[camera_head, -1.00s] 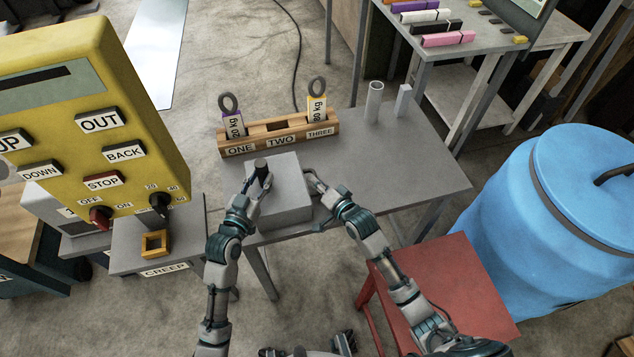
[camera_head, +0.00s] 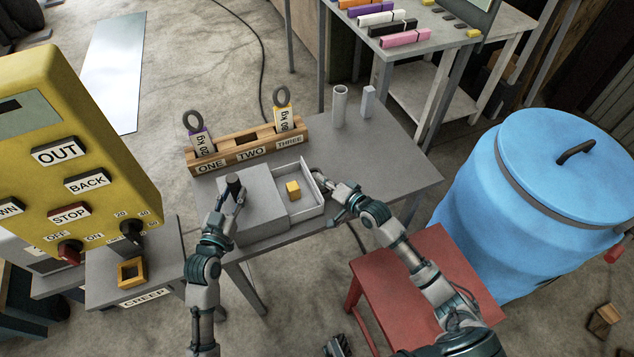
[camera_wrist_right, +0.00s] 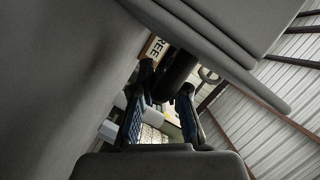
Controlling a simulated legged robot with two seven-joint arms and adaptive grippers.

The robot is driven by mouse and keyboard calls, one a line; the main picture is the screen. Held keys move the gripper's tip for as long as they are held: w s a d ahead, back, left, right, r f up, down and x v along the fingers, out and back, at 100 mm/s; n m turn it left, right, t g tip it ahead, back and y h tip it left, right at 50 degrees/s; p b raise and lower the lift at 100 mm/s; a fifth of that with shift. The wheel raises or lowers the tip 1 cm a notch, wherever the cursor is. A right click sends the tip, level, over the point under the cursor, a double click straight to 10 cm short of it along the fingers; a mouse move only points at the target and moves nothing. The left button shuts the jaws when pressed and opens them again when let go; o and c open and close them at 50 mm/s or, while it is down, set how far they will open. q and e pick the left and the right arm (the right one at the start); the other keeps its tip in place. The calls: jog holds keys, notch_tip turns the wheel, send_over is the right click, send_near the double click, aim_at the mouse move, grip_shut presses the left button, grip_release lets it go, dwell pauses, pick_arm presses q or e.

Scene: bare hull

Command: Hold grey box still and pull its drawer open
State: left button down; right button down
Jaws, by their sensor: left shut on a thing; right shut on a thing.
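The grey box (camera_head: 258,194) stands on the grey table, with a dark knob (camera_head: 233,181) on its top. Its drawer (camera_head: 311,206) sticks out to the right, open, with a small yellow block (camera_head: 293,190) inside. My left gripper (camera_head: 232,198) is shut on the dark knob. My right gripper (camera_head: 322,180) is at the drawer's right front, shut on the drawer handle, which is mostly hidden in the head view. In the right wrist view the fingers (camera_wrist_right: 160,112) close around a dark bar (camera_wrist_right: 174,75).
Behind the box is a wooden rack (camera_head: 247,146) labelled ONE, TWO, THREE, holding two ringed weights. A grey tube (camera_head: 339,106) stands behind. A red stool (camera_head: 425,280) and blue barrel (camera_head: 545,205) are to the right; a yellow control panel (camera_head: 75,150) is at left.

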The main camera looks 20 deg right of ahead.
jog(key=shift+f, duration=0.3)
jog(key=c, duration=1.5)
grip_release()
jog(key=shift+s, duration=0.1)
pick_arm(q)
jog(key=shift+a, duration=0.1)
pick_arm(e)
jog(key=shift+o, duration=0.3)
jog(key=shift+r, duration=0.15)
jog(key=v, duration=1.2)
pick_arm(q)
jog(key=c, duration=0.7)
grip_release()
